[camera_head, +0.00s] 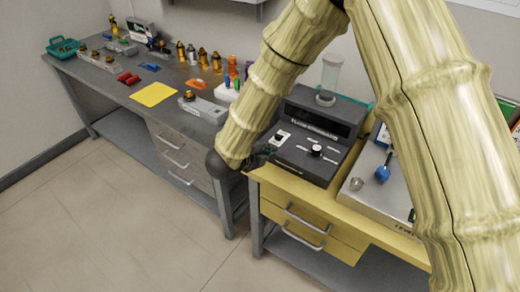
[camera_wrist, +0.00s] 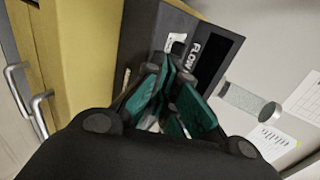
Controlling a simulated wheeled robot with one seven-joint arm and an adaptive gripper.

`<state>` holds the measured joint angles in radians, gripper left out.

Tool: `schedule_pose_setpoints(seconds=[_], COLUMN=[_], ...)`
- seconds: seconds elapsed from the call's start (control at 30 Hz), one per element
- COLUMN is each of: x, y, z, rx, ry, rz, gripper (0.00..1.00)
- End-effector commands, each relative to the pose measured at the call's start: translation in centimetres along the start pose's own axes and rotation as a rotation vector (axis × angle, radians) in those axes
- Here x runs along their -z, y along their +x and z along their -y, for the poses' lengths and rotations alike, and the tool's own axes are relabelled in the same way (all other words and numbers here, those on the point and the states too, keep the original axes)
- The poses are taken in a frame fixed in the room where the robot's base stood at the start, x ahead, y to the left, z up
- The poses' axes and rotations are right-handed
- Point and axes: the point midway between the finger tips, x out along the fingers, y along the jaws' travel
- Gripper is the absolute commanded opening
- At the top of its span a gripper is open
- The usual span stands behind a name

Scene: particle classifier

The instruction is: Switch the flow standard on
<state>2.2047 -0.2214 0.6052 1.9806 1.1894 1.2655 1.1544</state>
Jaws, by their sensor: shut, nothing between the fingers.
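The flow standard is a dark grey box (camera_head: 319,125) with a sloped front panel and a lettered label, standing on the yellow bench. Its panel has a white switch plate (camera_head: 280,137) at the left and a round knob (camera_head: 316,151) in the middle. In the wrist view the box (camera_wrist: 142,32) and its white switch plate (camera_wrist: 176,43) show just beyond my fingertips. My gripper (camera_head: 268,150) is shut and empty at the panel's left front edge, close to the switch. Its teal fingers (camera_wrist: 168,68) hide part of the panel. I cannot tell whether they touch it.
A clear cylinder (camera_head: 330,75) stands on top of the box. A scale-like tray (camera_head: 360,196) with a blue item lies to the right. The grey bench (camera_head: 100,82) at left holds bottles, a yellow sheet (camera_head: 154,94) and small parts. Yellow drawers (camera_head: 300,224) are below.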

Motion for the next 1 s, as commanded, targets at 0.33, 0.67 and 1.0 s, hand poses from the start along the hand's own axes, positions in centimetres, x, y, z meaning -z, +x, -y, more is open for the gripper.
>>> schedule_pose_setpoints(seconds=[0.33,0.67,1.0], x=[0.1,0.1,0.5], y=[4.5,5.7,6.2], z=[1.5,2.0,2.2], rx=[-0.001,-0.001,-0.001], ry=[0.002,0.001,0.005], rz=[-0.002,-0.001,-0.007], gripper=[0.0,0.0,0.0])
